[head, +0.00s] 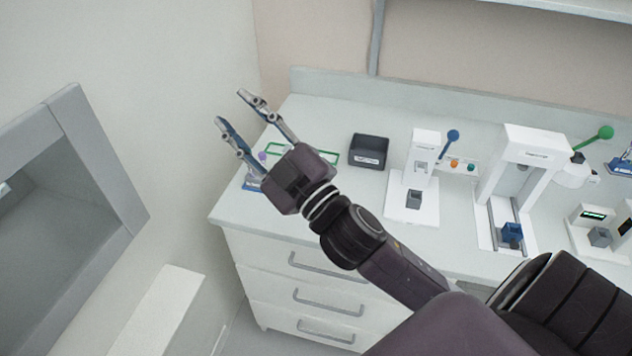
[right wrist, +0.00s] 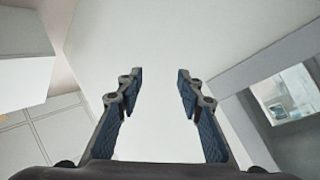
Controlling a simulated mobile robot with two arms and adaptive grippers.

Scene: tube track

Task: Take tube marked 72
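My right gripper (head: 238,116) is raised over the left end of the bench, with its fingers pointing up and left. It is open and empty; the right wrist view (right wrist: 160,92) shows a clear gap between its fingers and only wall beyond. A small blue rack (head: 252,183) with a purple-topped item (head: 262,156) stands on the bench's left end, partly hidden by my right gripper. I cannot read any tube marking, and no tube marked 72 can be made out. My left gripper is not in view.
The white bench (head: 300,112) carries a green frame (head: 274,150), a dark box (head: 369,151), a white device with a blue-knobbed lever (head: 424,150), and a larger press with a green knob (head: 530,150). A grey-framed opening (head: 105,150) is at left.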

